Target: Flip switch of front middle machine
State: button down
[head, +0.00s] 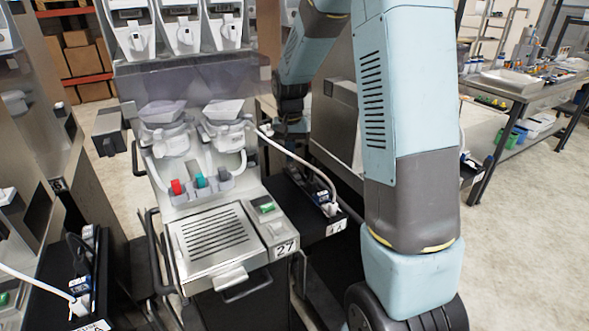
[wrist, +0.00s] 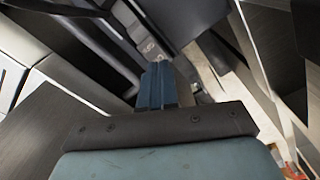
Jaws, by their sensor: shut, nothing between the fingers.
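A white and grey dispenser machine (head: 215,235) labelled 27 stands at front centre in the head view. A small green switch or display (head: 266,207) sits on its right-hand panel. A black shelf (head: 318,222) beside it carries a small dark device with a white plug and cable. My arm reaches up and over to the right of the machine, and its dark end drops behind the shelf area. My gripper (wrist: 158,72) shows in the wrist view with its blue-grey fingers together and empty. It points at dark and grey panels. No switch is clear in the wrist view.
Another shelf with a plug and cable (head: 78,290) stands at the lower left, by a grey cabinet. A black-framed workbench (head: 520,95) with a tray and bins is at the right. Open floor (head: 520,230) lies on the right.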

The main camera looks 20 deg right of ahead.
aim_at(290, 165)
jog(key=shift+f, duration=0.8)
dwell(1.2)
jog(key=shift+r, duration=3.5)
